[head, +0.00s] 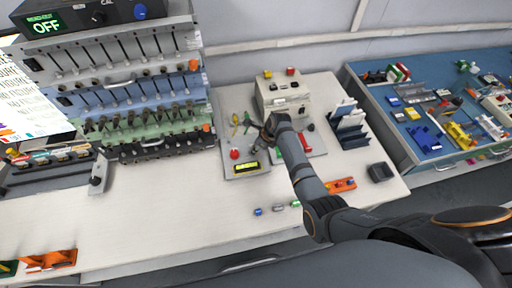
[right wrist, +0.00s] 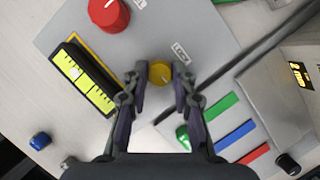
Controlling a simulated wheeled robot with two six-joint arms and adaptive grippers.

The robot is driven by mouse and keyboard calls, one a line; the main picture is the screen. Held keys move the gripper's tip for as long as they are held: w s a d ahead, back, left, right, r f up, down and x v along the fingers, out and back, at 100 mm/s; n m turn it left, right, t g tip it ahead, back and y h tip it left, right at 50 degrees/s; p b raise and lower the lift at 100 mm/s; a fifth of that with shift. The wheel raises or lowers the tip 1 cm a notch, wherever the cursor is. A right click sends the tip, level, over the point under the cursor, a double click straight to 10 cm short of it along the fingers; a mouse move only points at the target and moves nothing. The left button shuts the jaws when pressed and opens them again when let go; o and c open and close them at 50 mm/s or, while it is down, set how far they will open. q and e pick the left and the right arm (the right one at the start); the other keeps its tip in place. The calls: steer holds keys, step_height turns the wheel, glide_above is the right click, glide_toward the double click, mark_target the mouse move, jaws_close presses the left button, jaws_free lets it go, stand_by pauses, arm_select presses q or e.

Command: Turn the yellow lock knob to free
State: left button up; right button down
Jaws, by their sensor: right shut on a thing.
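The yellow lock knob (right wrist: 160,72) shows in the right wrist view on a grey panel (right wrist: 215,40), just below a small "LOCK" label (right wrist: 181,52). My right gripper (right wrist: 160,78) has its two fingertips on either side of the knob and is shut on it. In the head view my right gripper (head: 266,131) reaches down over the panel (head: 229,122), and the arm comes in from the right. I cannot make out the knob in the head view. My left gripper is in neither view.
A red knob (right wrist: 108,14) and a yellow display (right wrist: 84,74) sit left of the gripper on the panel. A thin dark rod (right wrist: 250,52) runs close on the right. A rack (head: 115,85) stands at the left; the front table (head: 170,225) is mostly clear.

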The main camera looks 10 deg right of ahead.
steer(key=n, duration=0.3)
steer(key=shift+w+g+y+p, duration=0.1)
steer(key=shift+g+y+p, duration=0.25)
steer(key=shift+g+y, duration=0.05)
steer(key=shift+n+g, duration=0.4)
steer(key=shift+n, duration=0.6)
steer(key=shift+w+n+g+b, duration=0.1)
steer(key=shift+n+g+b, duration=0.25)
steer(key=shift+n, duration=0.55)
steer(key=n+g+b, duration=0.1)
steer(key=n+b, duration=0.1)
steer(key=n, duration=0.1)
steer(key=shift+w+f+n, duration=0.1)
steer(key=shift+f+n, duration=0.05)
steer(key=shift+n, duration=0.15)
steer(key=n+g+b, duration=0.1)
steer(key=n+b, duration=0.1)
steer(key=shift+n+g+b, duration=0.25)
steer(key=shift+n+b, duration=0.1)
steer(key=shift+n, duration=0.05)
steer(key=shift+n+g+b, duration=0.3)
steer(key=shift+n+b, duration=0.3)
steer(key=shift+n, duration=0.1)
